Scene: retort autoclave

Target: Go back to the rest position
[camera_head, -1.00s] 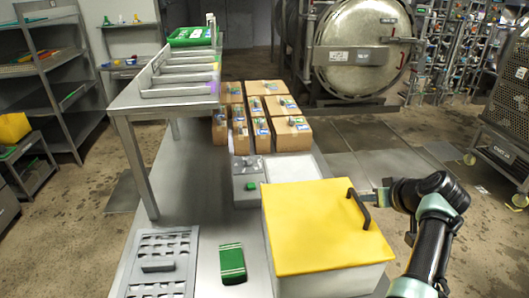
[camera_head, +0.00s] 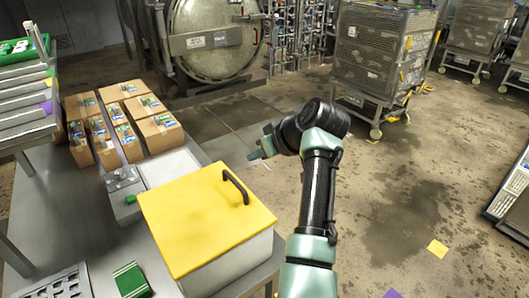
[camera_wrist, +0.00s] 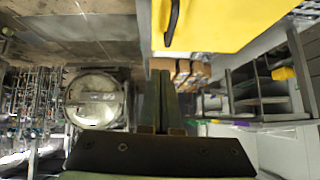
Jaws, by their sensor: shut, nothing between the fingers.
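My gripper (camera_head: 256,155) is beyond the far right corner of the white box with the yellow lid (camera_head: 190,225), apart from the lid's black handle (camera_head: 236,187). In the wrist view my gripper's two fingers (camera_wrist: 160,75) lie together, shut with nothing between them. The yellow lid (camera_wrist: 225,25) fills the top of that view. My dark arm with pale green joints reaches up from the bottom of the head view, bent at the elbow.
Several cartons (camera_head: 155,130) stand on the grey table (camera_head: 70,215) at left. A round autoclave door (camera_head: 212,35) is behind. A mesh cage trolley (camera_head: 385,55) stands at back right. The floor right of my arm is mostly clear.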

